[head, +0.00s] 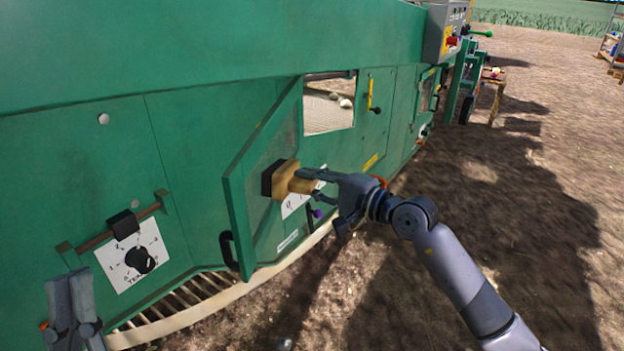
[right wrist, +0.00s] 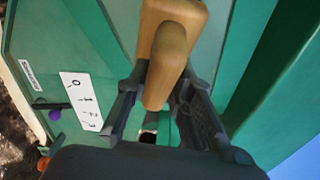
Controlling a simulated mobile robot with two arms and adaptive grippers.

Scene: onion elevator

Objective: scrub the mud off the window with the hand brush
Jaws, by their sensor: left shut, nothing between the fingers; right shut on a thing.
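The hand brush (head: 287,178) has a wooden block and handle with dark bristles. My right gripper (head: 310,184) is shut on its handle, and the bristles face the pane of the open green door. The brush also shows in the right wrist view (right wrist: 172,40), between the fingers of the right gripper (right wrist: 160,85). The window (head: 284,140) is a dull pane in the green door frame. The bristles appear at or very near it; contact is unclear. I cannot make out separate mud patches. My left gripper (head: 72,300) is shut and empty at the lower left.
The green door (head: 237,205) stands swung out, with a black handle (head: 227,250). Behind it, an opening (head: 329,103) shows pale round things. A dial panel (head: 134,257) and a latch bar (head: 122,224) are at the left. Open dirt ground lies to the right.

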